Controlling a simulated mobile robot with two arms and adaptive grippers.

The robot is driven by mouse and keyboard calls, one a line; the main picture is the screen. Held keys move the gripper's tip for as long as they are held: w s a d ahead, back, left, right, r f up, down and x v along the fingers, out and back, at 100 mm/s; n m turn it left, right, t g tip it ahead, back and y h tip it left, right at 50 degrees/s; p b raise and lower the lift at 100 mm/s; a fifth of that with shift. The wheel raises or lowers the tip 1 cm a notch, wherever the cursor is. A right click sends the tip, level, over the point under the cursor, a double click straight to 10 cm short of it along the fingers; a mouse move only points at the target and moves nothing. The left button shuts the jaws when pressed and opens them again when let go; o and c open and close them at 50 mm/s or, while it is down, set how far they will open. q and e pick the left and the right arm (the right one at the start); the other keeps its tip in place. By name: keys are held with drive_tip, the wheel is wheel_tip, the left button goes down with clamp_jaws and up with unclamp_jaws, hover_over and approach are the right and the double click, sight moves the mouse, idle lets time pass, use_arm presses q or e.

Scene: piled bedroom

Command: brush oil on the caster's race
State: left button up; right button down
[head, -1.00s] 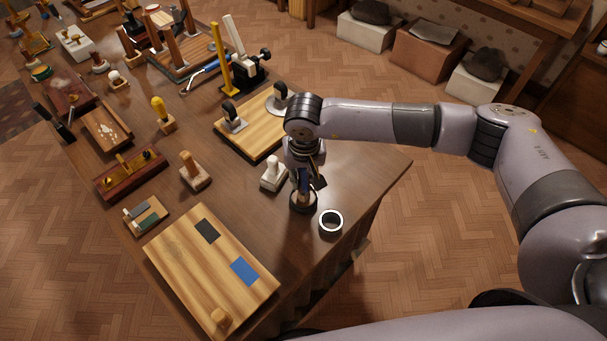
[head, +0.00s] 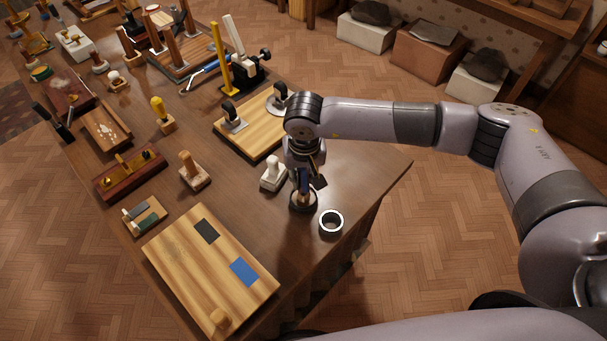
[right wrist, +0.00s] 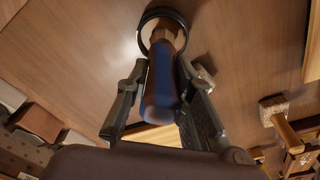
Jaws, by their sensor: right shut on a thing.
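My right gripper (head: 305,182) is shut on the dark blue handle of a brush. In the right wrist view the handle (right wrist: 160,90) stands between the two fingers (right wrist: 158,112). The brush's lower end is inside the rim of a dark round pot (head: 303,204), which also shows in the wrist view (right wrist: 146,36); the bristles are hidden. Two caster-like pieces with dark wheels and grey plates, one on the left (head: 232,117) and one on the right (head: 279,97), are on a wooden board (head: 257,147) behind the gripper. I cannot make out a race. My left gripper is not in view.
A dark cup with a white rim (head: 331,222) stands right of the pot, near the table's edge. A white knobbed block (head: 272,174) is close on the left. A wooden board with dark and blue patches (head: 190,270) lies in front. Several tools crowd the far left.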

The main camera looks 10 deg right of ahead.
drive_tip(key=shift+s+f, duration=0.1)
idle(0.5)
drive_tip(key=shift+r+p, duration=1.2)
drive_tip(key=shift+r, duration=2.4)
drive_tip(key=shift+d, duration=0.1)
drive_tip(key=shift+s+d+r, duration=0.1)
drive_tip(key=shift+s+d, duration=0.1)
drive_tip(key=shift+d, duration=0.05)
drive_tip(key=s+d+r+b, duration=0.1)
drive_tip(key=s+d+r, duration=0.1)
drive_tip(key=s+d, duration=0.2)
drive_tip(key=s+d+r+n+b, duration=0.1)
drive_tip(key=s+d+r, duration=0.2)
drive_tip(key=s, duration=0.5)
drive_tip(key=shift+d+r, duration=0.25)
drive_tip(key=shift+d, duration=0.3)
drive_tip(key=shift+w+f, duration=0.1)
